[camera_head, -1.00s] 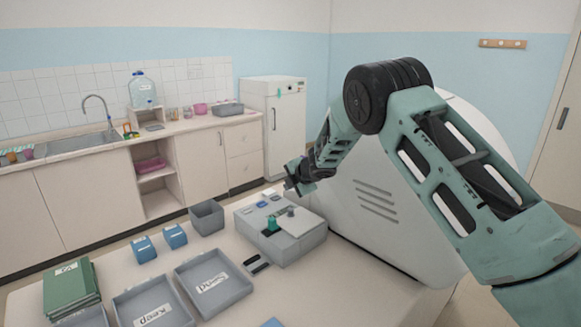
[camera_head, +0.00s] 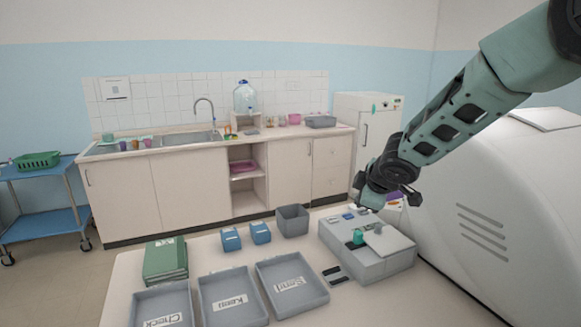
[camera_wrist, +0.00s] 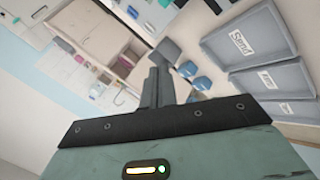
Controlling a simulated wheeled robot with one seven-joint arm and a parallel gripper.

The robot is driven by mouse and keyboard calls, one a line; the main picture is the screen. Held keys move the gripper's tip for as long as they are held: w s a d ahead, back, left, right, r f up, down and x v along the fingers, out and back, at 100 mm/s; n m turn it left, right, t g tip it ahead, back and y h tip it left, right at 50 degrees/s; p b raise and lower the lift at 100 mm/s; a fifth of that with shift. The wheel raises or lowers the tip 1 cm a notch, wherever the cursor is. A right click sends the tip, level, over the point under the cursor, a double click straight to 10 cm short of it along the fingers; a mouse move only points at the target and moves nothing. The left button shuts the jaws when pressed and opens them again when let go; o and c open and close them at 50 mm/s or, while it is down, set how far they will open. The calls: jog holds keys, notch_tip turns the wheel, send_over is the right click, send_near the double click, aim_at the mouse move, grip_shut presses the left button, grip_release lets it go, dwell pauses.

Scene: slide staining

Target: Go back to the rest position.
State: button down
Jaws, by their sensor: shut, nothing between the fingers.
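My gripper (camera_wrist: 158,88) shows in the wrist view with its two dark fingers together and nothing between them. In the head view my gripper (camera_head: 366,196) hangs from the arm at the right, above the back of a grey staining device (camera_head: 372,265). It appears apart from the device, though the exact gap is hard to judge. The device has a green part (camera_head: 358,237) and a pale lid on its top.
Trays labelled Check (camera_head: 135,311), Keep (camera_head: 208,309) and Send (camera_head: 265,293) line the table front. Green folders (camera_head: 165,262), blue boxes (camera_head: 231,241) and a grey bin (camera_head: 291,222) stand behind. A large white machine (camera_head: 520,205) fills the right. A sink counter (camera_head: 130,195) runs along the back.

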jog(key=s+a+f+m+g+b, duration=0.1)
jog(key=s+f+m+g+b, duration=0.1)
jog(key=s, duration=1.2)
jog(key=s+a+f+m+g+b, duration=0.2)
jog(key=s+f+g, duration=0.1)
jog(key=s, duration=1.1)
jog(key=s+a+f+m+g+h+b, duration=0.1)
jog(key=s+f+m+g+b, duration=0.1)
jog(key=s, duration=1.3)
notch_tip(320, 180, down, 2)
jog(key=shift+a+f+m+g+b, duration=0.15)
jog(key=shift+a+m+g+b, duration=0.2)
jog(key=shift+g, duration=0.35)
jog(key=shift+d, duration=0.1)
